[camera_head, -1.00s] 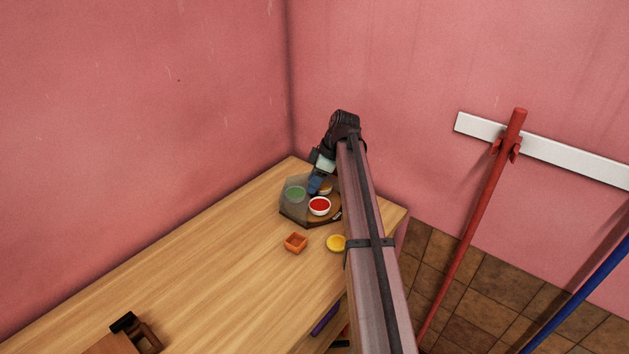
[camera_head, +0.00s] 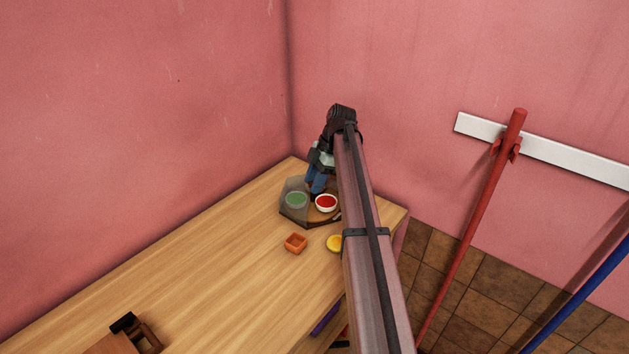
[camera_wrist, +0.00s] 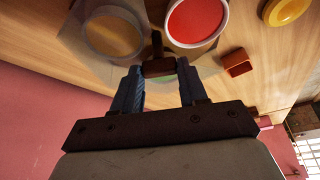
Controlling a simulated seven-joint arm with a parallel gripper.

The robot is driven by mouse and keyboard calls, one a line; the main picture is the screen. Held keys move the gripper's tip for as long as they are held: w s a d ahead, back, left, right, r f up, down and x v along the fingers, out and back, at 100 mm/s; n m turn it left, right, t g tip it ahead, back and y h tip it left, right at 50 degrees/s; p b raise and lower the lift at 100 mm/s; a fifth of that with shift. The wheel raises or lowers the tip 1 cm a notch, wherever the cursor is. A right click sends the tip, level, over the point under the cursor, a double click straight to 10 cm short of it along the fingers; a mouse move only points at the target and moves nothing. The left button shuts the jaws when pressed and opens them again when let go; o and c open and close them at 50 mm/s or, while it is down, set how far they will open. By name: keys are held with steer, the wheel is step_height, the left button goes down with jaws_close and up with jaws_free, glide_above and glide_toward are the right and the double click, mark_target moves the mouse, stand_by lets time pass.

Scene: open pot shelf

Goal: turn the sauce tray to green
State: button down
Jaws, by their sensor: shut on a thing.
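The sauce tray (camera_head: 309,224) is a dark-edged round tray at the far corner of the wooden counter. Its red sauce bowl (camera_head: 326,202) sits uncovered at the right. Its green sauce bowl (camera_head: 297,200) lies left under a translucent grey cover (camera_head: 289,189). In the wrist view the red bowl (camera_wrist: 197,18) is at the top, and a brownish-yellow bowl (camera_wrist: 113,35) shows dimly through the cover. My gripper (camera_wrist: 160,72) is shut on a small dark brown handle (camera_wrist: 160,66) on the tray. A bit of green shows between its fingers; the rest there is hidden.
An orange square dish (camera_head: 295,243) and a yellow round dish (camera_head: 335,243) stand in front of the tray. A brown wooden object (camera_head: 130,337) is at the near left. Pink walls close in behind the tray. The counter's middle is clear.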

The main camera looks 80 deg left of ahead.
steer(key=n, duration=0.2)
steer(key=n+h, duration=0.1)
steer(key=n, duration=0.1)
steer(key=shift+s+a+n+t+h, duration=0.1)
steer(key=shift+a+n+t+h, duration=0.1)
steer(key=shift+n+t+h, duration=0.5)
steer(key=shift+n+t, duration=0.3)
steer(key=shift+n, duration=1.2)
steer(key=shift+f, duration=0.1)
steer(key=shift+s, duration=0.1)
steer(key=c, duration=0.6)
jaws_free()
